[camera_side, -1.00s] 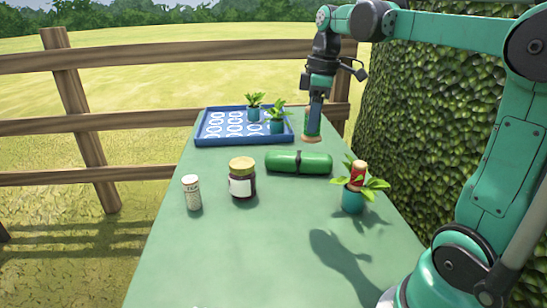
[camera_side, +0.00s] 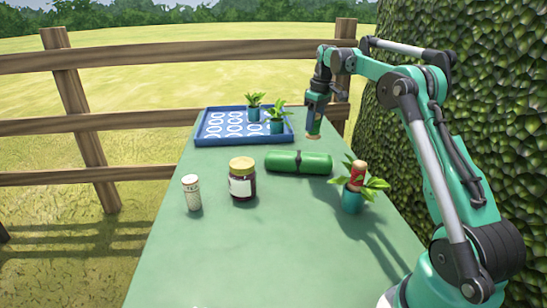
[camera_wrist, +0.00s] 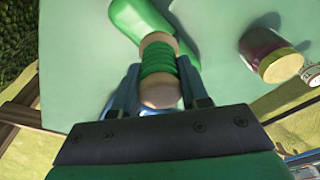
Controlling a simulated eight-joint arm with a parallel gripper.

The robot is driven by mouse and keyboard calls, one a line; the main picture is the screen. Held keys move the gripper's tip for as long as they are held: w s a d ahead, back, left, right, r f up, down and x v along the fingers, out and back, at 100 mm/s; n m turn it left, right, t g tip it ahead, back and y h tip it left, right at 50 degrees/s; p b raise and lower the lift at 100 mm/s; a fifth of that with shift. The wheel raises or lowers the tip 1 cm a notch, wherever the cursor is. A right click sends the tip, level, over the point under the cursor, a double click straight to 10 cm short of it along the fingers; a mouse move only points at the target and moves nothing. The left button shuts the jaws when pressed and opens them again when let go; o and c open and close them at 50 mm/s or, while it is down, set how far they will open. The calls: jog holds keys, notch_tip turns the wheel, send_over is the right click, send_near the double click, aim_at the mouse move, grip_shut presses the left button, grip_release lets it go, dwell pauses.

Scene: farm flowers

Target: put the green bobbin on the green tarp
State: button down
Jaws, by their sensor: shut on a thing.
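The green bobbin, with pale wooden ends, shows in the wrist view (camera_wrist: 160,62) between the blue fingers of my gripper (camera_wrist: 159,84). My gripper (camera_side: 314,113) is shut on it and points down in the side view. The bobbin's lower end (camera_side: 313,135) shows under the fingers and seems to hang above the table. The green tarp (camera_side: 310,162) is a rolled bundle with a dark strap, lying across the table nearer the side camera than my gripper. Part of the tarp shows beyond the bobbin in the wrist view (camera_wrist: 130,18).
A blue tray (camera_side: 205,143) with two potted seedlings stands at the far end. A jar (camera_side: 242,181) and a pale shaker (camera_side: 192,193) stand left of the tarp. The table's near part is clear.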

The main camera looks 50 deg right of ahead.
aim_at(315, 134)
jog(key=shift+f, duration=3.15)
jog(key=shift+f, duration=0.1)
jog(key=shift+c, duration=2.2)
grip_release()
